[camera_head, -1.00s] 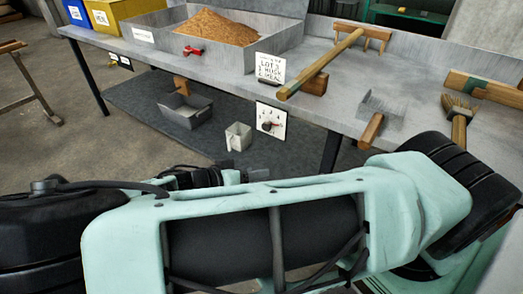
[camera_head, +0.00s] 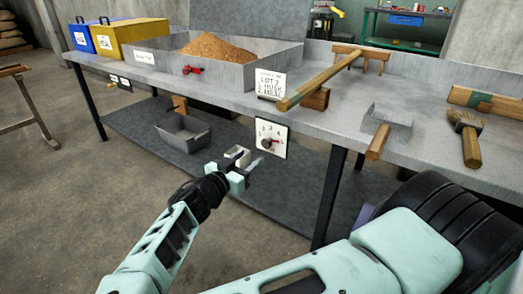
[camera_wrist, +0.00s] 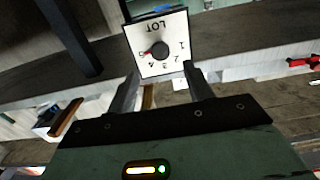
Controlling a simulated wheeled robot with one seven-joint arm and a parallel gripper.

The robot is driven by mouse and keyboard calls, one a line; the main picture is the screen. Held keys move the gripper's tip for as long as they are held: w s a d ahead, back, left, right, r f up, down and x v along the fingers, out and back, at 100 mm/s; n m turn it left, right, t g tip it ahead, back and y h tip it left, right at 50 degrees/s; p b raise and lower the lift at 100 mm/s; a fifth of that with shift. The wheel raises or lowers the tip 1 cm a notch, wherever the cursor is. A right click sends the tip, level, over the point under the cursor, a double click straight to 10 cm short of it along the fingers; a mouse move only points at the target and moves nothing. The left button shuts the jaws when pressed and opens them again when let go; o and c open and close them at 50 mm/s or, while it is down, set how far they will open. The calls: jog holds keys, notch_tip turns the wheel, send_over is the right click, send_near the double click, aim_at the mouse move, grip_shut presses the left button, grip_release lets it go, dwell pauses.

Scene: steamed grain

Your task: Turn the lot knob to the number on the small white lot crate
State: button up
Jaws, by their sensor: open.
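A white square lot dial (camera_head: 272,131) hangs on the front of the bench and fills the upper middle of the wrist view (camera_wrist: 172,27). Its dark round knob (camera_wrist: 160,50) has a red pointer toward the picture's left there, past the 4; in the head view the knob (camera_head: 266,143) points right. My gripper (camera_head: 246,166) is open and empty, in front of and below the dial. In the wrist view its two fingers (camera_wrist: 162,80) stand apart, below the dial.
A grey metal bin (camera_head: 183,135) stands on the lower shelf. A bench leg (camera_head: 328,200) stands right of the dial.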

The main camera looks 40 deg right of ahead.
aim_at(265, 145)
jog(key=x, duration=0.7)
jog(key=shift+w+d+b, duration=0.1)
jog(key=shift+d+b, duration=0.2)
jog(key=shift+b, duration=0.1)
jog(key=shift+c, duration=0.2)
jog(key=c, duration=0.9)
